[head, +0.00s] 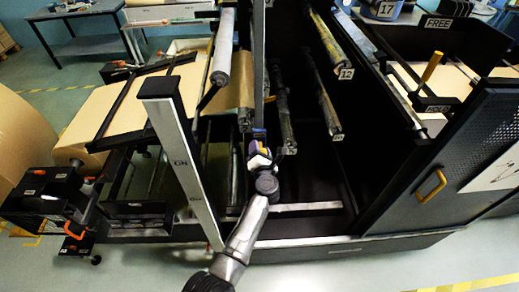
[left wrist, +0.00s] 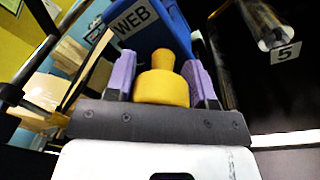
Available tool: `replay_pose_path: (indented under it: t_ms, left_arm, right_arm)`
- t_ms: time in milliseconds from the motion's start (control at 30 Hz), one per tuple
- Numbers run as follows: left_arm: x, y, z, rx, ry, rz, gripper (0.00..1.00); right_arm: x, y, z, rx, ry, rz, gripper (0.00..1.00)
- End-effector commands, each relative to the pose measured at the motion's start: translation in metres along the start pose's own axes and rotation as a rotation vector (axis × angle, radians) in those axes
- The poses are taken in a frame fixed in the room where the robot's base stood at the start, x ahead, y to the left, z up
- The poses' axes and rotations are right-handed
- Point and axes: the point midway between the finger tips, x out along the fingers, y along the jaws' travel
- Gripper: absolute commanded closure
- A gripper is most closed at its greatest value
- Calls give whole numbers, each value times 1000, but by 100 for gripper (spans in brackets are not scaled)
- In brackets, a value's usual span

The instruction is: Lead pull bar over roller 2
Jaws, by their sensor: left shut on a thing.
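My left gripper (head: 260,157) is inside the dark machine frame, among the rollers. In the left wrist view its purple fingers (left wrist: 162,80) are shut on a yellow knob (left wrist: 163,88). Beyond the knob is a blue block with a "WEB" label (left wrist: 150,28), which appears to be part of the pull bar. Brown paper (head: 240,82) hangs from a pale roller (head: 221,55), left of the gripper. I cannot read a number 2 on any roller, so I cannot tell which is roller 2. My right gripper is not in view.
Dark rollers (head: 285,112) stand right of my gripper, one tagged "12" (head: 346,74). The left wrist view shows a roller tagged "5" (left wrist: 285,53) at upper right. A grey upright post (head: 182,160) stands left of my arm. A perforated door (head: 470,150) with a yellow handle is at right.

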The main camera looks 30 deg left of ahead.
Motion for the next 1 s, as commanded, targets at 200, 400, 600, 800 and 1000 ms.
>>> replay_pose_path:
  t_ms: [200,400,600,800,1000]
  left_arm:
    - [0,-29,-32,0,3,-2,89]
    - [0,-50,-55,-1,3,-2,89]
    - [0,-71,-77,0,3,-2,89]
    - [0,-86,-94,-2,4,-2,89]
    - [0,-86,-94,-2,4,-1,89]
  right_arm:
    - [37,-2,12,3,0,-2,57]
    - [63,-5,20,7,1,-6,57]
    - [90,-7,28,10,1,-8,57]
    - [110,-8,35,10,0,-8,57]
    - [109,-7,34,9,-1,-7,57]
